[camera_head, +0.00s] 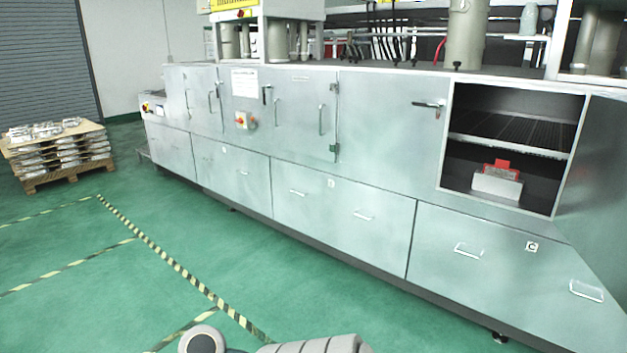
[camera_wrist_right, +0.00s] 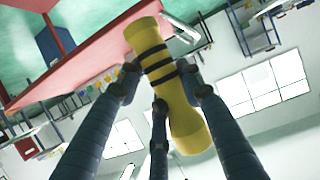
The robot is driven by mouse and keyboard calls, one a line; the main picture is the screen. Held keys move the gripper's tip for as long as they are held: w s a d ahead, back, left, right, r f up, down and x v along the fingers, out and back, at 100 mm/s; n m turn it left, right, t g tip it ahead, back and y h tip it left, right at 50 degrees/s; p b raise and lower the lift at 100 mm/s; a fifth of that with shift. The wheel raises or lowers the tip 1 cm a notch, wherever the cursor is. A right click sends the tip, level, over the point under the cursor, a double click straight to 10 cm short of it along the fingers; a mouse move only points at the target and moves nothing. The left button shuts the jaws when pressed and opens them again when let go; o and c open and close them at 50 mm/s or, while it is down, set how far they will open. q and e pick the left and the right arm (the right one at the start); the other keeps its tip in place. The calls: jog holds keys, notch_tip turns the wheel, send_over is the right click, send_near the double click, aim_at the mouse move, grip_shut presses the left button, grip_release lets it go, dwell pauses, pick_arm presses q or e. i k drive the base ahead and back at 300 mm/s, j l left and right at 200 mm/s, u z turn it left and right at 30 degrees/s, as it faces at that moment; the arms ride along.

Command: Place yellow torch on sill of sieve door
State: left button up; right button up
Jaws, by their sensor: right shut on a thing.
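The yellow torch (camera_wrist_right: 178,100) with dark bands shows in the right wrist view, held lengthwise between the dark fingers of my right gripper (camera_wrist_right: 160,82). The gripper is shut on it. The torch and right gripper are not seen in the head view. In the head view, an opening in the grey machine at the right has a sill (camera_head: 497,203) along its bottom edge. Its door (camera_head: 598,165) stands open at the right side. Which door is the sieve door is not marked legibly. My left gripper is in neither view.
Inside the opening are a mesh shelf (camera_head: 515,132) and, below it, a pale block with a red part (camera_head: 497,184). The long grey machine (camera_head: 300,180) has closed doors. A pallet of castings (camera_head: 60,153) stands at the far left. Green floor before the machine is clear.

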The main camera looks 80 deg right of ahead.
aim_at(520, 204)
jog(key=k+z, duration=0.1)
jog(key=z, duration=1.9)
jog(key=i+l+z, duration=0.1)
jog(key=z, duration=0.85)
jog(key=i+z, duration=0.1)
jog(key=z, duration=0.4)
jog(key=i+z, duration=0.15)
jog(key=i, duration=1.7)
